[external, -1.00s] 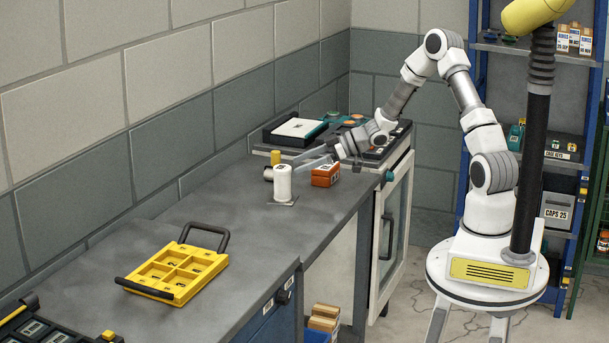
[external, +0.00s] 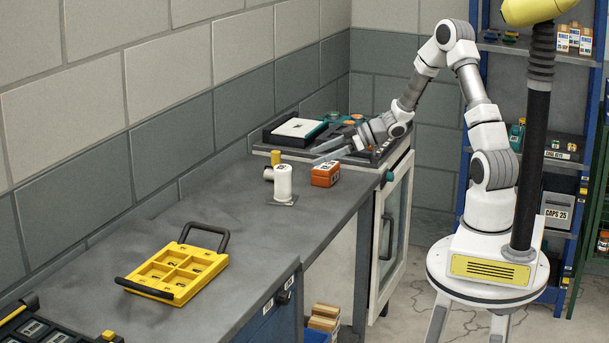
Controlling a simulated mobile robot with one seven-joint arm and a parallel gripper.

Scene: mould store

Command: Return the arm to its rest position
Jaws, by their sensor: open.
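My gripper (external: 328,154) is at the end of my white and grey arm, above the far part of the bench. Its fingers point left and look apart, with nothing seen between them. An orange block-like box (external: 325,174) with a label sits on the bench just below and in front of it. A white cylinder (external: 283,183) stands on a small grey plate to the left of the box. The arm is bent, with its elbow high and the forearm sloping down to the left.
A yellow tray with compartments (external: 208,258) lies on the grey bench (external: 230,205). A yellow-topped item (external: 276,157) stands behind the white cylinder. A black tray with a white panel (external: 296,129) lies farther back. A shelf rack (external: 560,50) stands behind my arm.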

